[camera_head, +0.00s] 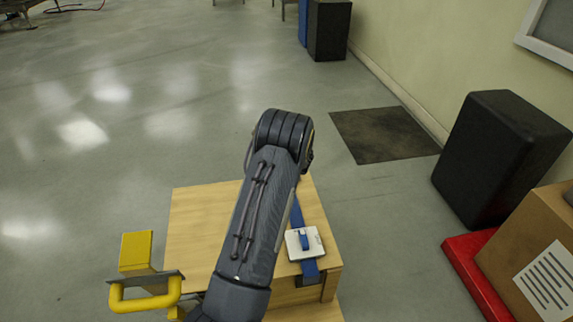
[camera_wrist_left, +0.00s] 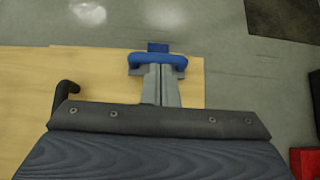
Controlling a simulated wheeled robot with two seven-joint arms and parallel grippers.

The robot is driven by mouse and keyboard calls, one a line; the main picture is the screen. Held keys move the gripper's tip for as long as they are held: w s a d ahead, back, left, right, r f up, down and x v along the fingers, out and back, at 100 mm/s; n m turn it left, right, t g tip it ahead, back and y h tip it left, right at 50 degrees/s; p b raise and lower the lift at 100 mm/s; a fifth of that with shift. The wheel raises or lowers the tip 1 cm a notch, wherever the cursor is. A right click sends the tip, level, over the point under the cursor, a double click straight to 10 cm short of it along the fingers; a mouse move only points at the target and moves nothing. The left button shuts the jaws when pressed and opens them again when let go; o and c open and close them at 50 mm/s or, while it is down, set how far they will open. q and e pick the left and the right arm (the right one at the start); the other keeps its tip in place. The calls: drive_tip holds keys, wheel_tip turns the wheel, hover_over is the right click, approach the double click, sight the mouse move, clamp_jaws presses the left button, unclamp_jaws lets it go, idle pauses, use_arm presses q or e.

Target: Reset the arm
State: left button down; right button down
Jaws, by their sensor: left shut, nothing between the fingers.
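My left gripper (camera_wrist_left: 160,85) shows in the left wrist view with its two grey fingers together and nothing between them. A blue curved handle (camera_wrist_left: 158,61) lies just beyond the fingertips; I cannot tell whether they touch. In the head view my dark arm crosses the wooden table, and its gripper is hidden. A white plate with a blue knob (camera_head: 304,242) sits on a blue strip right of the arm. A yellow handle (camera_head: 146,300) stands at the table's left front. My right gripper is not in view.
The wooden table (camera_head: 195,220) has bare top left of my arm. A black bin (camera_head: 498,155), a red base (camera_head: 470,270) and a cardboard box (camera_head: 535,265) stand at the right. A dark floor mat (camera_head: 383,135) lies behind. The floor at the left is clear.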

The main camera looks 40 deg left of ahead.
use_arm(q)
drive_tip(key=shift+s+d+r, duration=0.2)
drive_tip(key=shift+d+r, duration=0.05)
drive_tip(key=shift+r, duration=0.25)
drive_tip(key=shift+s+d+r, duration=0.2)
drive_tip(key=shift+s+r, duration=0.05)
drive_tip(key=shift+r, duration=0.2)
drive_tip(key=shift+s+d+r, duration=0.2)
drive_tip(key=shift+d+r, duration=0.05)
drive_tip(key=shift+r, duration=0.25)
drive_tip(key=s+d+r+n+g+h, duration=0.1)
drive_tip(key=s+d+r+n, duration=0.3)
drive_tip(key=s+r+n, duration=0.35)
drive_tip(key=s+d+r+n+h, duration=0.2)
drive_tip(key=s+d+r+n, duration=0.1)
drive_tip(key=s+r+n, duration=0.4)
drive_tip(key=s+d+r+n+h+p, duration=0.15)
drive_tip(key=s+d+n+h, duration=0.25)
drive_tip(key=s+d+n, duration=0.55)
drive_tip(key=s+d+r+n+h, duration=0.2)
drive_tip(key=s+d+n+h, duration=0.2)
drive_tip(key=s+d, duration=0.95)
wheel_tip(320, 180, up, 22)
drive_tip(key=w+d+p, duration=0.1)
drive_tip(key=p, duration=2)
drive_tip(key=shift+w+m+t, duration=0.2)
drive_tip(key=shift+m+t, duration=0.1)
drive_tip(key=shift+d+f, duration=0.1)
